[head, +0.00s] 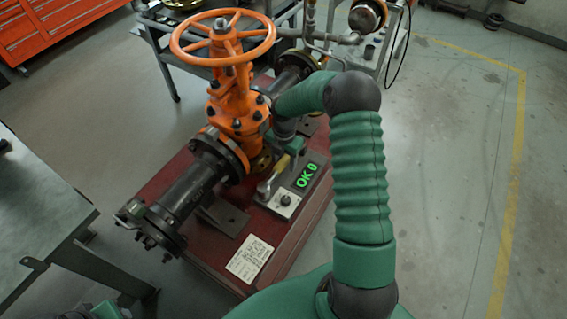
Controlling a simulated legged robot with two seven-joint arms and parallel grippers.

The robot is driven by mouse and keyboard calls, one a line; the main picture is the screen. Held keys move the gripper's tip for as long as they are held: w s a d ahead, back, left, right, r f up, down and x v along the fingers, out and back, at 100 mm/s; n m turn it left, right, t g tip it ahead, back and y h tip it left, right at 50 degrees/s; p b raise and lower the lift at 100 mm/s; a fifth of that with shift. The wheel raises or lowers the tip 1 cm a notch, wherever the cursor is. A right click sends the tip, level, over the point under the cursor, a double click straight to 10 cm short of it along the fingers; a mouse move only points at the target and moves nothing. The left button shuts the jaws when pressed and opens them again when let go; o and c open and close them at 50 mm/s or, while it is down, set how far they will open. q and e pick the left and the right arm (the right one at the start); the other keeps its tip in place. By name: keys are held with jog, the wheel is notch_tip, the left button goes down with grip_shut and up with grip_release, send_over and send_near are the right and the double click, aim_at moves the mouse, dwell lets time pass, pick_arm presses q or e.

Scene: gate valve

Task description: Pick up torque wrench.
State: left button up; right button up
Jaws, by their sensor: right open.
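My right gripper (286,150) is at the right side of the orange gate valve (233,108), at the end of my green arm. It is open; its fingers are small and partly hidden by my own wrist. Just below it is a slim tool-like piece with a yellow part and a silver end (268,184), in front of the display box. It may be the torque wrench, but I cannot tell for sure. I cannot tell whether the gripper touches it. My left gripper is out of view; only a bit of green shows at the bottom left edge.
The valve with its orange handwheel (222,40) and dark pipe (185,195) stands on a red base (282,240). A box with a green "OK 0" display (306,176) and a knob sits on it. A grey table (35,215) is at left. The floor at right is clear.

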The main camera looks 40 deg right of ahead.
jog(key=shift+w+f, duration=0.15)
jog(key=shift+f, duration=0.7)
jog(key=shift+a+r, duration=0.1)
jog(key=shift+r, duration=0.05)
grip_shut()
dwell(0.5)
